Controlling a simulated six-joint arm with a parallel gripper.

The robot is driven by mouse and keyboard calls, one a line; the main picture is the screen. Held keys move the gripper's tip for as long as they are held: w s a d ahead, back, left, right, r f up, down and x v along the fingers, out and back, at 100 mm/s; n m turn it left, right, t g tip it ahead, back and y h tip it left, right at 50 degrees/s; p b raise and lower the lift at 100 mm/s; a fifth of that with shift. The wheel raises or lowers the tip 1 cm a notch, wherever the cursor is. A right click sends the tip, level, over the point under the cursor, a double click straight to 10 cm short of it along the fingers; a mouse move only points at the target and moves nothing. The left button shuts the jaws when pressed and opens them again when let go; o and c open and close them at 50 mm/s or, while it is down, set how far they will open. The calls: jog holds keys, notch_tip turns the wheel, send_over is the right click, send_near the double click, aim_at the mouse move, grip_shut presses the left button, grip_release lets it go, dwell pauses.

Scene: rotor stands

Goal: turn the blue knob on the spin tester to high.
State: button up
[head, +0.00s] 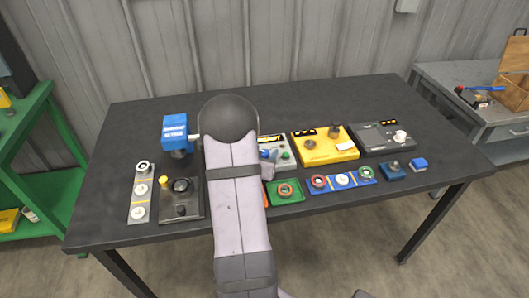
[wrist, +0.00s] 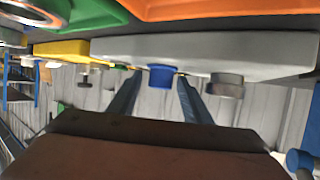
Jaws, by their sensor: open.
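The spin tester is a grey box (head: 280,140) with a dark label at the middle of the table, partly hidden behind my arm in the head view. In the wrist view, which looks upside down, its grey body (wrist: 215,47) spans the top. The blue knob (wrist: 161,78) sticks out from it, and it shows as a small blue spot beside my arm in the head view (head: 265,154). My gripper (wrist: 158,86) is open, with one finger on either side of the blue knob. I cannot tell whether they touch it.
A grey knob (wrist: 226,86) is beside the blue one. A green button (head: 286,155) is on the tester's right part. A yellow box (head: 327,150) and a dark box (head: 383,140) stand to the right. A green plate (head: 285,197) and a blue strip (head: 330,188) lie in front.

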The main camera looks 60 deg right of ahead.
jog(key=c, duration=1.1)
jog(key=shift+g, duration=0.3)
jog(key=shift+o, duration=0.2)
jog(key=shift+w+r+m+g+p, duration=0.1)
jog(key=shift+m+g+p, duration=0.95)
jog(key=shift+m+g, duration=0.55)
jog(key=shift+m+g+p, duration=0.75)
jog(key=shift+m+g, duration=0.65)
jog(key=shift+g, duration=0.2)
jog(key=o, duration=1.1)
jog(key=shift+c, duration=0.2)
